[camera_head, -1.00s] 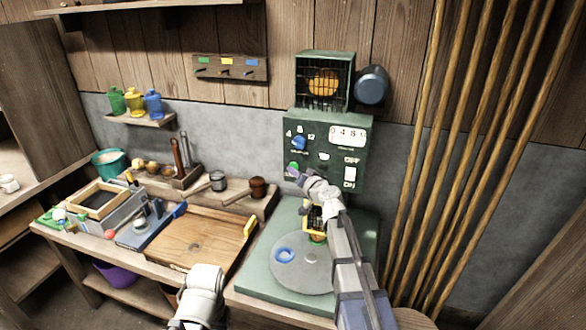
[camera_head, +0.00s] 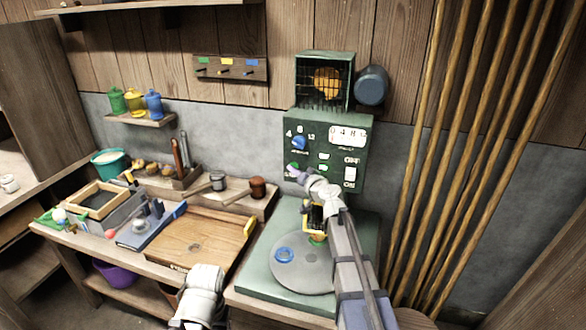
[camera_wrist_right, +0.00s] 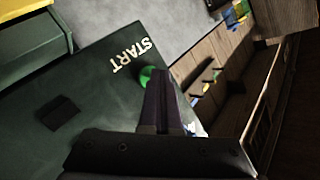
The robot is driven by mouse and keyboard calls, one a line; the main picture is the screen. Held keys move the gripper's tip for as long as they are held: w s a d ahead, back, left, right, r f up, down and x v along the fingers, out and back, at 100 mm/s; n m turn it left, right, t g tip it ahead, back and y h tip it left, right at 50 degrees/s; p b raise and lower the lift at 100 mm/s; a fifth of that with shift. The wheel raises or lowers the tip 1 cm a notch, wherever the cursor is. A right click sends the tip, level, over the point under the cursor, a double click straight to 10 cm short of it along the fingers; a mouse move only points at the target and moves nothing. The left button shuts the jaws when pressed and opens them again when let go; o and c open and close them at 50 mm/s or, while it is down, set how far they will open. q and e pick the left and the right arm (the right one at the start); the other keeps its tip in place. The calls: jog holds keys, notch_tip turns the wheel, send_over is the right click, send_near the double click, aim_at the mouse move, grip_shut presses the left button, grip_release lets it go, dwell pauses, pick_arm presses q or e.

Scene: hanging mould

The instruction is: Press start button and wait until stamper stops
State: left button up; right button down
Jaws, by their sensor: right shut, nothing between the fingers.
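The green control panel (camera_head: 345,130) stands at the back of the machine, with a blue dial, a counter and an OFF/ON switch (camera_head: 350,174). My right gripper (camera_head: 293,170) is shut and empty, with its tips at the panel's lower left. In the right wrist view, the green start button (camera_wrist_right: 147,77) sits beside the word START, partly covered by the fingertips (camera_wrist_right: 161,76); I cannot tell whether they touch. The yellow and black stamper (camera_head: 317,216) is partly hidden behind my right arm, above the grey round table (camera_head: 302,277).
A blue ring (camera_head: 284,255) lies on the round table. A wire cage (camera_head: 324,80) with an orange part tops the panel. A wooden board (camera_head: 200,240) and tools are on the bench at left. Wooden poles (camera_head: 470,150) stand close at right.

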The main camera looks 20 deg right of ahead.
jog(key=shift+s, duration=0.1)
jog(key=shift+s+a, duration=0.45)
jog(key=shift+s, duration=0.15)
jog(key=shift+s+a, duration=0.7)
jog(key=shift+s, duration=0.35)
jog(key=shift+s+a, duration=0.7)
jog(key=shift+s, duration=0.35)
jog(key=shift+a, duration=0.1)
jog(key=s+a+f+n+g+y, duration=0.2)
jog(key=s+a+f+n+g, duration=0.3)
jog(key=s+a, duration=0.4)
jog(key=s+a+f+n+g+y, duration=0.1)
jog(key=s+a+f+n+g, duration=0.3)
jog(key=s+a+f, duration=0.55)
jog(key=s+d+f+g+h, duration=0.1)
jog(key=s+f+g+h, duration=0.1)
jog(key=s, duration=0.5)
jog(key=s+d+f+g+h, duration=0.1)
jog(key=s+f+g+h, duration=0.1)
jog(key=s+g+h, duration=0.3)
jog(key=s, duration=0.3)
jog(key=shift+s+h, duration=0.2)
jog(key=shift+h, duration=0.1)
